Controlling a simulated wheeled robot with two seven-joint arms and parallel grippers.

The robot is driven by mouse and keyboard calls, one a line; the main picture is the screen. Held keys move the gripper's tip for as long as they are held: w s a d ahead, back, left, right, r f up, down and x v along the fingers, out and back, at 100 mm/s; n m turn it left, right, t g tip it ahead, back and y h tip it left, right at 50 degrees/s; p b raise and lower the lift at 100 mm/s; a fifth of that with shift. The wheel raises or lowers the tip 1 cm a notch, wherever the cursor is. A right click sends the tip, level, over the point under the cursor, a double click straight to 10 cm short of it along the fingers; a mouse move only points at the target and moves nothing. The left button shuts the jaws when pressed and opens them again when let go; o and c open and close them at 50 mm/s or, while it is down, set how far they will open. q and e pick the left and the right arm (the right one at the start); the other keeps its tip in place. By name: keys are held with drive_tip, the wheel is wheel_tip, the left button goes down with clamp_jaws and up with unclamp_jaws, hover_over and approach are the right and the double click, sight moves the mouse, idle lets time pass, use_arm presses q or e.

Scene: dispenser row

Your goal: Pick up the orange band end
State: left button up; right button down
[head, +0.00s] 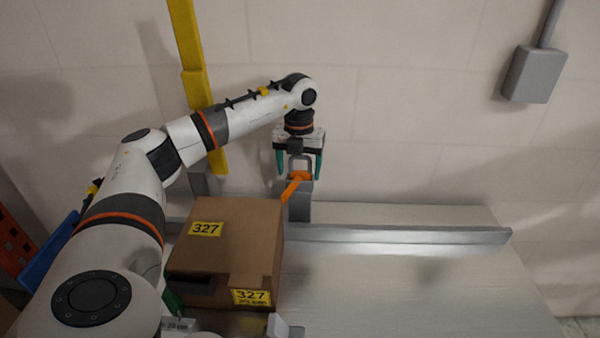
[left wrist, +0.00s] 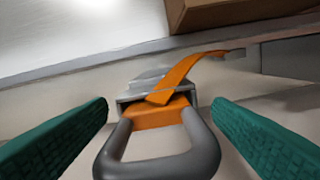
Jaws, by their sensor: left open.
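The orange band end (head: 294,184) hangs from a grey dispenser (head: 299,207) behind the cardboard box. In the left wrist view the orange band end (left wrist: 182,75) comes out of a grey metal mouth, with a grey loop handle (left wrist: 158,165) in front of it. My left gripper (head: 299,176) points down over the dispenser, its teal fingers apart, one on each side of the handle. The fingers also show in the left wrist view (left wrist: 160,135), with clear gaps to the handle and band. My right gripper is not in view.
A cardboard box (head: 232,240) with yellow 327 labels stands just in front of the dispenser. A metal rail (head: 400,234) runs along the back of the grey table (head: 400,290), which is clear on the right. A yellow post (head: 190,50) stands behind my left arm.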

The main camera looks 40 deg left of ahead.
use_arm(q)
drive_tip(key=c, duration=1)
